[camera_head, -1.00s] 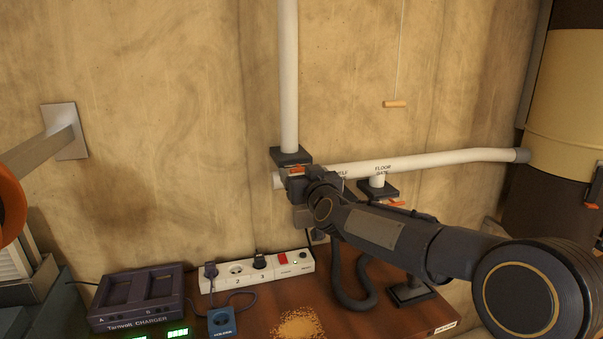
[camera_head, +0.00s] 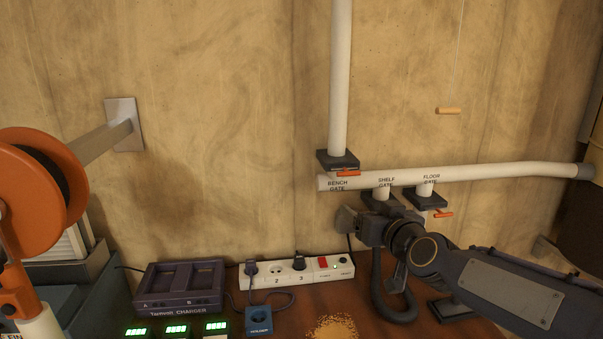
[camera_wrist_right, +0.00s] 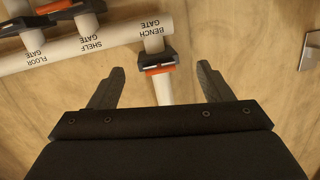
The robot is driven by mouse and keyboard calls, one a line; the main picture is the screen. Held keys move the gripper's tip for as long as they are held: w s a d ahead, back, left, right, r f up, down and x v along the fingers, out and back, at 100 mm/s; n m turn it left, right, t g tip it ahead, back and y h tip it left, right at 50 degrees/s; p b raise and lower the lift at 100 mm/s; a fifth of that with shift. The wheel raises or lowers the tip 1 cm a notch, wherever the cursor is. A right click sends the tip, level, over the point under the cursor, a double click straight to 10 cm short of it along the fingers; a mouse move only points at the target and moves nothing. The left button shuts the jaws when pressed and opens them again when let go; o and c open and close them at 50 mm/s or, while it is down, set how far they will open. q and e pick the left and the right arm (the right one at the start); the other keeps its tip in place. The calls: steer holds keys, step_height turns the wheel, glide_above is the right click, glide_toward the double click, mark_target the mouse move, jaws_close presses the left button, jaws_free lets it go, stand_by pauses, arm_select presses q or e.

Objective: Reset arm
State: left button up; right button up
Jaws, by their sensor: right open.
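My right arm comes in from the lower right in the head view. Its gripper (camera_head: 352,222) is below the white pipe and the bench gate, facing the wall; its fingers are hard to make out there. In the right wrist view the right gripper (camera_wrist_right: 160,72) shows two dark fingers spread wide with nothing held between them. The bench gate (camera_wrist_right: 155,60), upside down in that view, appears between the fingertips but beyond them. My left gripper is not in view.
The white pipe (camera_head: 480,175) carries the bench gate (camera_head: 338,160), the shelf gate, partly hidden by my arm, and the floor gate (camera_head: 430,202). A hose (camera_head: 380,290) hangs to the bench. A power strip (camera_head: 290,269), charger (camera_head: 180,287) and orange reel (camera_head: 25,190) lie leftward.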

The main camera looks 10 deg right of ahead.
steer(key=s+f+g, duration=0.3)
steer(key=s+f, duration=0.3)
steer(key=s, duration=0.5)
steer(key=s+f+m+g, duration=0.1)
steer(key=s+f+g, duration=0.3)
steer(key=s+f, duration=0.3)
steer(key=s+f+m+g+y, duration=0.1)
steer(key=s+f+g, duration=0.2)
steer(key=s, duration=1.1)
step_height(320, 180, down, 3)
steer(key=shift+s+f, duration=0.2)
steer(key=shift+s, duration=0.1)
